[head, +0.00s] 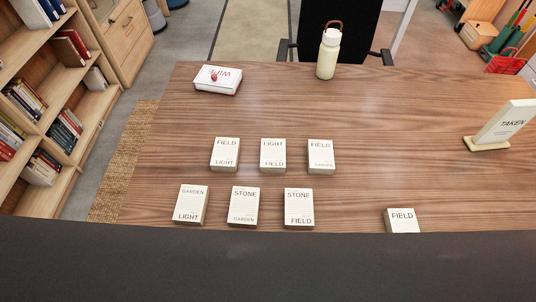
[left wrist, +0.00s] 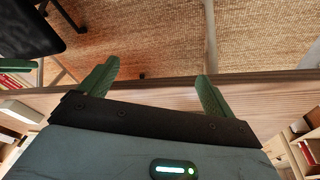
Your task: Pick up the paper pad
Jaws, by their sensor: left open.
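Pale blocks like small books or pads lie on the wooden table in two rows. The back row has a FIELD LIGHT block (head: 225,154), a LIGHT FIELD block (head: 273,155) and a FIELD GARDEN block (head: 321,156). The front row has a GARDEN LIGHT block (head: 191,204), a STONE GARDEN block (head: 243,206) and a STONE FIELD block (head: 299,208). A FIELD block (head: 402,220) lies apart at the front edge, its lower part hidden. I cannot tell which is the paper pad. My left gripper (left wrist: 156,85) is open and empty near a table edge. My right gripper is not seen.
The wooden table (head: 400,130) holds a white WIPE pack (head: 218,79), a cream bottle (head: 328,55) and a TAKEN sign (head: 502,125) on a stand. A dark chair (head: 335,25) stands behind. Bookshelves (head: 95,105) stand left. The table's middle right is clear.

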